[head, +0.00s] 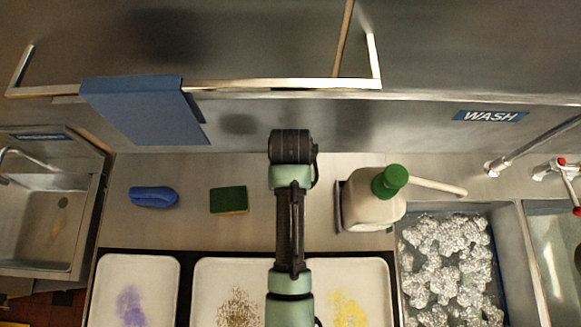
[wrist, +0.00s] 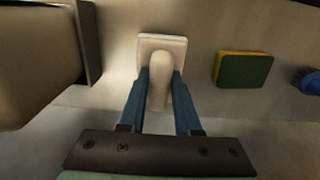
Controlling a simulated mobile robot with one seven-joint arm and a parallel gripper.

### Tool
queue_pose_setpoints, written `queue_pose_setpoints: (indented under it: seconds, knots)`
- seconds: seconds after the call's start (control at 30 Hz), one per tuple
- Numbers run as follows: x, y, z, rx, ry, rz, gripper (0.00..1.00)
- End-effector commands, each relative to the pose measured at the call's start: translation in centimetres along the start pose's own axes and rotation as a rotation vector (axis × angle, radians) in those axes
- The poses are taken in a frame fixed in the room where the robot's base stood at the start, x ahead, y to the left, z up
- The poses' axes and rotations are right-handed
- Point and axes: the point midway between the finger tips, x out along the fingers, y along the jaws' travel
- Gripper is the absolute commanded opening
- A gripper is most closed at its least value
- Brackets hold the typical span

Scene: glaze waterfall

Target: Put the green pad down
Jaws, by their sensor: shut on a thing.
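The green pad (head: 229,200), green on top with a yellow edge, lies flat on the counter left of my arm. It also shows at the right in the wrist view (wrist: 244,70), apart from my gripper. My gripper (wrist: 160,88) is shut on a pale beige tool (wrist: 160,45) with a rounded handle and a flat rectangular head. I cannot tell whether the tool touches the counter. In the head view my own arm hides the fingers and the tool.
A blue brush (head: 153,197) lies left of the pad. A beige jug with a green cap (head: 373,200) stands right of my arm. White trays (head: 138,262) with coloured stains line the front. A blue cloth (head: 145,108) hangs on the rail. The sink (head: 445,270) holds foam.

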Motion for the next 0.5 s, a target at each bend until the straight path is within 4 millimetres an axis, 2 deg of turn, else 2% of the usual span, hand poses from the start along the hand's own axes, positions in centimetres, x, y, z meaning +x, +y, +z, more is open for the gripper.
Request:
queue_pose_setpoints:
  seconds: [0.33, 0.5]
  knots:
    - [4.1, 0.0, -0.1, 0.001, -0.002, 0.000, 0.00]
    - [4.7, 0.0, -0.1, 0.000, 0.001, 0.000, 0.00]
